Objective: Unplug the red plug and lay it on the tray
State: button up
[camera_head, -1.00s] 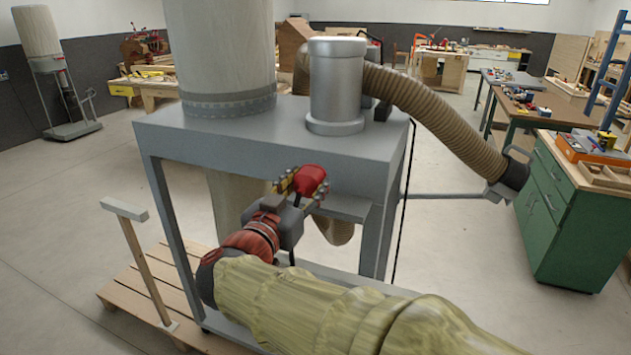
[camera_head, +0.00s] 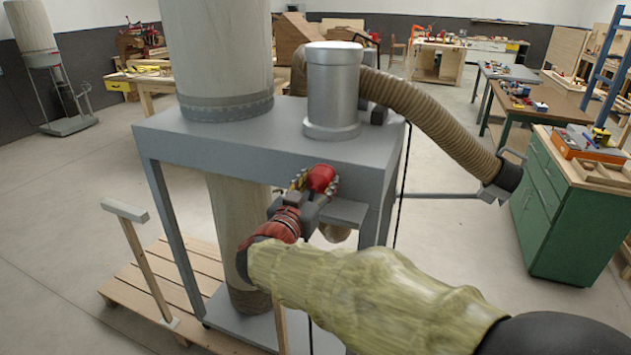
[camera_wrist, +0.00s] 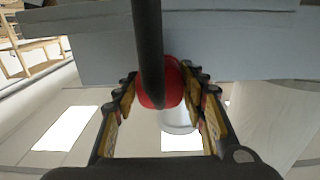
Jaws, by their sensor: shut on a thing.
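The red plug (camera_head: 321,178) is held between the fingers of my gripper (camera_head: 314,183), in front of the grey machine's front panel (camera_head: 220,151). In the wrist view the red plug (camera_wrist: 160,88) sits between both fingers (camera_wrist: 161,92), with a dark cable (camera_wrist: 149,50) running across it. My gripper is shut on the plug. I cannot tell whether the plug touches the panel, and no socket shows. A flat grey ledge (camera_head: 347,211) lies below and right of the plug; I cannot tell whether it is the tray.
A ribbed hose (camera_head: 436,112) bends off to the right of the machine. A post with a grey top (camera_head: 125,209) stands at the left by a wooden pallet (camera_head: 150,275). A green cabinet (camera_head: 575,225) stands at the right. The floor between is clear.

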jog(key=shift+w+d+f+b, duration=0.1)
jog(key=shift+w+f+b, duration=0.15)
jog(key=shift+f+b, duration=0.55)
jog(key=shift+w+d+f+b, duration=0.1)
jog(key=shift+w+f+b, duration=0.2)
jog(key=shift+b, duration=0.75)
jog(key=shift+w+d+f+b, duration=0.1)
jog(key=shift+w+f+b, duration=0.1)
jog(key=shift+f+b, duration=0.6)
jog(key=shift+r, duration=0.15)
jog(key=o, duration=1.6)
jog(key=shift+o, duration=0.2)
jog(key=v, duration=1.2)
